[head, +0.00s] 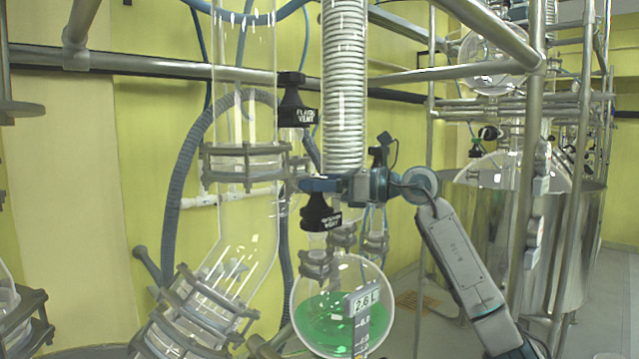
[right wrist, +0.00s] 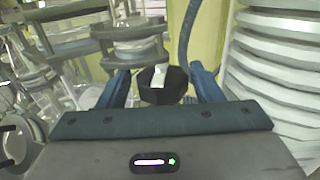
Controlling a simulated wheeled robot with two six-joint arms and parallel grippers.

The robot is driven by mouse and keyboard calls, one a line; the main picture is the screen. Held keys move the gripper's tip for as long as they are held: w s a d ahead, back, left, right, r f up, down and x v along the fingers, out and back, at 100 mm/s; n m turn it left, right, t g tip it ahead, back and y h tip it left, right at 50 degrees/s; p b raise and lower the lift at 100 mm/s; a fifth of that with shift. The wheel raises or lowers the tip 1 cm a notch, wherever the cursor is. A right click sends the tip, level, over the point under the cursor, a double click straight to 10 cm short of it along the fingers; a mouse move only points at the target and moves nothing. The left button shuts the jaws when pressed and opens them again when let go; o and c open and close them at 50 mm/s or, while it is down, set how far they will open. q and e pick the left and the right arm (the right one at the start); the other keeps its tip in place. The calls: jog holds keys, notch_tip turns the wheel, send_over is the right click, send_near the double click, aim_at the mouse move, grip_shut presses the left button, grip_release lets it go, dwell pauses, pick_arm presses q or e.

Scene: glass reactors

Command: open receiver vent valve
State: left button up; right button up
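The receiver vent valve has a black knob (head: 320,212) with a white label, hanging beside the ribbed glass column above the round receiver flask (head: 340,306), which holds green liquid. My right gripper (head: 312,185) comes in from the right, with its blue fingers at the top of this knob. In the right wrist view, the black knob (right wrist: 162,85) sits between the two fingers, with a small gap on each side. The right gripper is open. How deep the knob lies between the fingers is hard to tell. My left gripper is not in view.
Another black knob, the flask vent (head: 296,100), is higher up by the wide glass tube (head: 245,80). Metal rails (head: 460,72) and a steel vessel (head: 575,230) are at the right.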

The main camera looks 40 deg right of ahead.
jog(key=shift+w, duration=0.1)
jog(key=m+t+h, duration=0.1)
jog(key=m+t+h+p, duration=0.1)
jog(key=h, duration=0.1)
jog(key=shift+w+a, duration=0.2)
jog(key=shift+w, duration=0.1)
jog(key=m+h, duration=0.1)
jog(key=m+t+h+p, duration=0.1)
jog(key=h, duration=0.1)
jog(key=shift+s, duration=0.25)
jog(key=m+h+p, duration=0.1)
jog(key=m+h, duration=0.1)
jog(key=m+h+p, duration=0.1)
jog(key=m+h, duration=0.1)
jog(key=h, duration=0.1)
jog(key=shift+w+t, duration=0.15)
jog(key=shift+t, duration=0.15)
jog(key=shift+m+h, duration=0.3)
jog(key=shift+h, duration=0.4)
jog(key=shift+d+f, duration=0.1)
